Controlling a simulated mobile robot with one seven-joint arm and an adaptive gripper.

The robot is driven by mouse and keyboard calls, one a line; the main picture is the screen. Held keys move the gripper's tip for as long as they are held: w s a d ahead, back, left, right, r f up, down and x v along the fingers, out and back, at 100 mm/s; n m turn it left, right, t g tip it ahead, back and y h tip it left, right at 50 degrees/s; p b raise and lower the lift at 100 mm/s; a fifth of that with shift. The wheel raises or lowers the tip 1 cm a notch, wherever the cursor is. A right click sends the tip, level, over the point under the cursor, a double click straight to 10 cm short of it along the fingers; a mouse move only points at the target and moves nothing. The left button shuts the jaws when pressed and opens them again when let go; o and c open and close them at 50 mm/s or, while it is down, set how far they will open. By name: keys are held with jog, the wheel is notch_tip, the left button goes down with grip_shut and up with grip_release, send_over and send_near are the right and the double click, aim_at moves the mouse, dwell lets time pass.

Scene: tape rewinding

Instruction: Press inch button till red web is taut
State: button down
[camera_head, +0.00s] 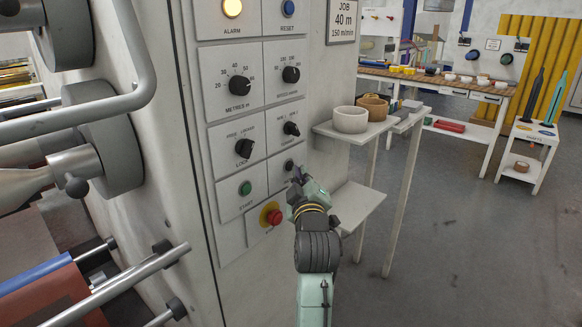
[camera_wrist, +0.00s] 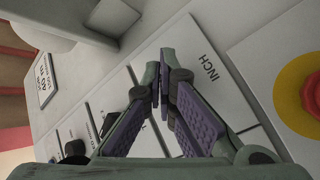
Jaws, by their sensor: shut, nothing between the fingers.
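The dark inch button (camera_head: 289,165) is on the grey control panel, above and right of the red stop button. My gripper (camera_head: 296,177) is at the panel just below and right of it. In the wrist view my closed fingertips (camera_wrist: 160,75) point at the panel beside the printed INCH label (camera_wrist: 209,68) and hide the button. I cannot tell whether they touch it. My gripper holds nothing. The red web (camera_head: 48,299) shows at the lower left by the metal rollers. Most of it is out of view, and I cannot tell how taut it is.
The red stop button (camera_head: 273,217) on its yellow disc and the green start button (camera_head: 245,188) are close by. The selector knobs (camera_head: 244,147) are above. A shelf (camera_head: 352,133) with round bowls juts out right of the panel. Open floor lies farther right.

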jog(key=shift+s+d, duration=0.2)
jog(key=shift+d, duration=0.1)
jog(key=shift+s+d, duration=0.75)
jog(key=shift+d, duration=0.3)
jog(key=shift+s+d, duration=0.75)
jog(key=shift+d, duration=0.25)
jog(key=shift+f, duration=0.1)
